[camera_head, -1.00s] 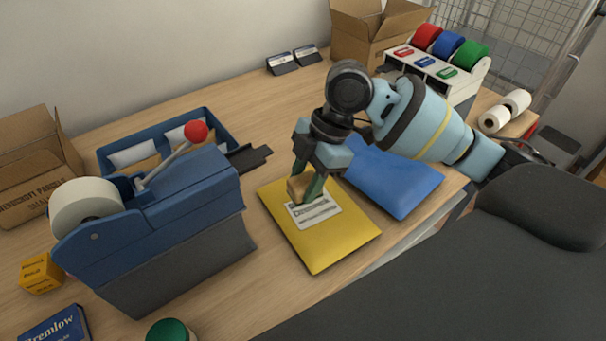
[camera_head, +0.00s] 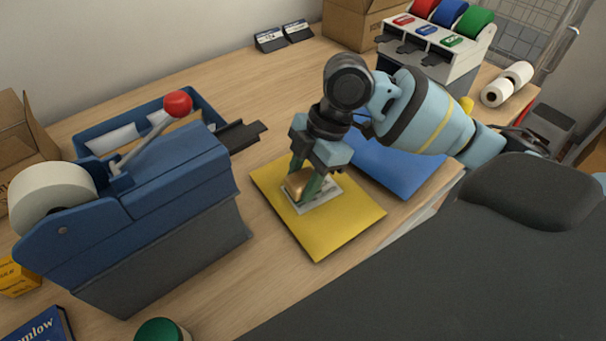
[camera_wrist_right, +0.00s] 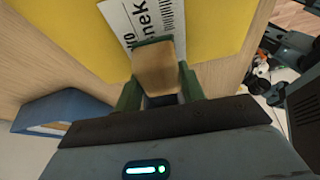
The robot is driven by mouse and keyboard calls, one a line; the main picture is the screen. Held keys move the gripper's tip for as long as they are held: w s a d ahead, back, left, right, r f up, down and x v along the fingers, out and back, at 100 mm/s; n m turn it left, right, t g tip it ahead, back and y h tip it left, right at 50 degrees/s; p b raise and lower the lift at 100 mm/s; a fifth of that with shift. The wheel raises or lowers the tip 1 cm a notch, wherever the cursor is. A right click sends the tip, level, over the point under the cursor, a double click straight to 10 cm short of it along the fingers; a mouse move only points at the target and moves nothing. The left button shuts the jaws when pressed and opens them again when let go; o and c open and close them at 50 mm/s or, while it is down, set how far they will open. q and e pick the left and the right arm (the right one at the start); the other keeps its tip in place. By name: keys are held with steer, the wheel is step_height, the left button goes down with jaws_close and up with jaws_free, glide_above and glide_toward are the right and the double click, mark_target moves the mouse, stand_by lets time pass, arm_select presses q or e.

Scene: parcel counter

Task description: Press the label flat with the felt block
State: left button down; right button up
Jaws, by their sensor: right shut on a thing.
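The white label (camera_head: 319,194) lies on the yellow parcel (camera_head: 326,232), its printing partly covered by my gripper and the block. In the right wrist view the label (camera_wrist_right: 142,20) shows dark print and a barcode on the yellow parcel (camera_wrist_right: 80,42). The felt block (camera_head: 297,184) is tan and sits between the fingers of my right gripper (camera_head: 307,184), over the label's left part. The wrist view shows the block (camera_wrist_right: 156,68) between the green fingers of the right gripper (camera_wrist_right: 160,85). Whether the block touches the label is hard to tell. My left gripper is not in view.
A blue tape dispenser (camera_head: 165,200) with a red-knobbed lever stands left of the yellow parcel. A blue parcel (camera_head: 395,165) lies to its right, under my arm. A blue tray (camera_head: 88,146) is behind the dispenser. Bare wood shows behind the yellow parcel.

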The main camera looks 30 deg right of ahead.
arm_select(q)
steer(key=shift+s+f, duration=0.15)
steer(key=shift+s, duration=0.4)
arm_select(e)
steer(key=shift+f, duration=0.55)
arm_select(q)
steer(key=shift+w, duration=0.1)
